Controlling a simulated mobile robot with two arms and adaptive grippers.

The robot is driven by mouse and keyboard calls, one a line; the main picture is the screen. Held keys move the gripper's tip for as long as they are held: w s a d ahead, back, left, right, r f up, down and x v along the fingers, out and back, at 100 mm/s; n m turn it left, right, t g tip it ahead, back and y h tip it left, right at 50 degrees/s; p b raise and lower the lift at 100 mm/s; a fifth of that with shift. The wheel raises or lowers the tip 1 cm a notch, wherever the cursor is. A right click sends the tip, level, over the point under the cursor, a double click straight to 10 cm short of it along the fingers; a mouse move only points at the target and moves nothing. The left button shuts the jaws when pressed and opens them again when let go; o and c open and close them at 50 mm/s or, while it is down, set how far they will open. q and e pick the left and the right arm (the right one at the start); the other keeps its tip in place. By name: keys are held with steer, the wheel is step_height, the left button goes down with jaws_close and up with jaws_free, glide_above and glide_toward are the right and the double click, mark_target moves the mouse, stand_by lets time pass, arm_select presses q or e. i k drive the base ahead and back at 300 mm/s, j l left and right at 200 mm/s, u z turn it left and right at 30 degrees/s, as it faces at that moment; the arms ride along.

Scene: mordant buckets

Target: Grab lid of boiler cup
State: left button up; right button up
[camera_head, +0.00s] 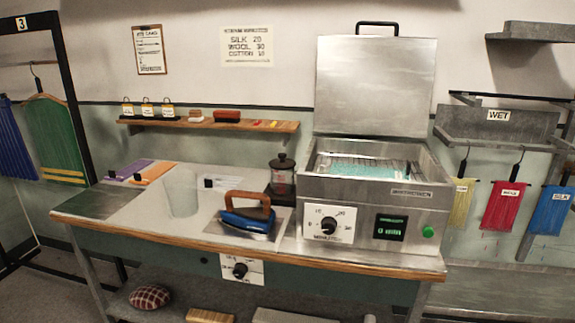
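A small dark cup with glassy sides (281,184) stands on the worktop, just left of the metal bath. Its black lid (282,163) with a small knob on top sits on the cup; this looks like the boiler cup. The cup stands on a dark base (279,197), partly hidden by the iron in front. Neither of my grippers shows in the head view.
A steel bath (375,195) with its hinged lid (370,85) raised stands right of the cup. A blue iron (247,220) with a brown handle rests on a plate in front-left. A clear cylinder (182,193) stands further left. A wooden shelf (210,126) hangs behind.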

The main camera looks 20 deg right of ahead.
mark_target(282, 163)
steer(key=i+j+z, duration=0.15)
steer(key=i+j, duration=0.4)
steer(key=i+j+z, duration=0.2)
steer(key=i+j, duration=0.35)
steer(key=j, duration=0.2)
